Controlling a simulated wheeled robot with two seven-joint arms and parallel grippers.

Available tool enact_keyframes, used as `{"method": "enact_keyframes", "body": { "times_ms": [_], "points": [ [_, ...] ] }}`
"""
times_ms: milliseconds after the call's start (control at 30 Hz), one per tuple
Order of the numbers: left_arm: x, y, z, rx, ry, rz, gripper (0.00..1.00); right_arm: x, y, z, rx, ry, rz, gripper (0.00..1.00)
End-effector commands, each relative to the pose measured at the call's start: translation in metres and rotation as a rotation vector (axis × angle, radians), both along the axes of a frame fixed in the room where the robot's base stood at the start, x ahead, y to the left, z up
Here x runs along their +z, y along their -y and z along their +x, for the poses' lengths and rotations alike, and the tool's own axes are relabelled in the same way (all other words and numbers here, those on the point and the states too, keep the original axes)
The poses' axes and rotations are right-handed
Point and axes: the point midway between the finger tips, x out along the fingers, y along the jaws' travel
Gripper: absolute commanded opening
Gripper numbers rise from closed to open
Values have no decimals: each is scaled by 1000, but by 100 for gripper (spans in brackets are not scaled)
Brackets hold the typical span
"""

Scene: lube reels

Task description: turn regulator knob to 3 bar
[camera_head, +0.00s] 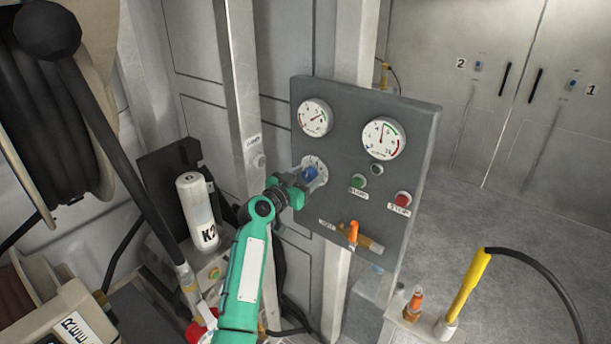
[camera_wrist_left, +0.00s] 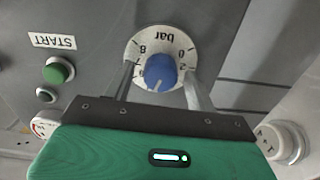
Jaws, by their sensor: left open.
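The blue regulator knob (camera_head: 309,174) sits on a white numbered dial (camera_head: 318,163) on the grey control panel (camera_head: 345,92). In the left wrist view, the knob (camera_wrist_left: 160,68) appears with the dial upside down; "bar", 8, 0 and 2 are readable. A pale mark shows on the knob's lower side in that view; the number it points to is hidden. My left gripper (camera_head: 304,182) is at the knob. Its fingers are open, one on each side of the knob (camera_wrist_left: 160,78); I cannot tell whether they touch it. My right gripper is out of view.
Two pressure gauges (camera_head: 315,117) (camera_head: 382,138) are above the dial. Green START (camera_head: 358,181) and red STOP (camera_head: 403,199) buttons are to its right. An orange-handled valve (camera_head: 353,232) is below. A hose reel (camera_head: 50,110) and a K2 canister (camera_head: 196,212) stand left.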

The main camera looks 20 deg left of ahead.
Motion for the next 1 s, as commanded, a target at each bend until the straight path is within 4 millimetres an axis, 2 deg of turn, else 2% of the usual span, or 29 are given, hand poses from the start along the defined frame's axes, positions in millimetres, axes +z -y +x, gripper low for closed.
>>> {"method": "enact_keyframes", "body": {
  "times_ms": [233,267,467,767,1000],
  "points": [
    [0,0,1,0,0,0,57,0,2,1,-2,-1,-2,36],
    [0,0,1,0,0,0,53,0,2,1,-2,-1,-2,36],
    [0,0,1,0,0,-1,14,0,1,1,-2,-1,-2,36],
    [0,0,0,0,-9,-25,12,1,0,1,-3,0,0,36],
    [0,0,1,0,-50,-136,12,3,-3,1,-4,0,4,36]
  ]
}}
